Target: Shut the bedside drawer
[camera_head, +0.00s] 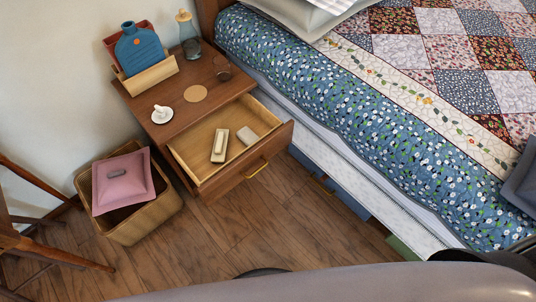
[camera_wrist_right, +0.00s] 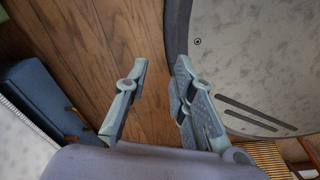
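The bedside table (camera_head: 170,128) stands between the wall and the bed in the head view. Its drawer (camera_head: 203,188) is pulled out toward the lower right, with a brass handle (camera_head: 258,169) on its front. My left gripper is not in view.
A wicker basket (camera_head: 148,215) with a pink cushion (camera_head: 122,180) stands left of the drawer. The bed (camera_head: 330,110) is close on the right. A wooden chair (camera_head: 30,242) is at the left edge. Floor (camera_head: 220,240) before the drawer is clear.

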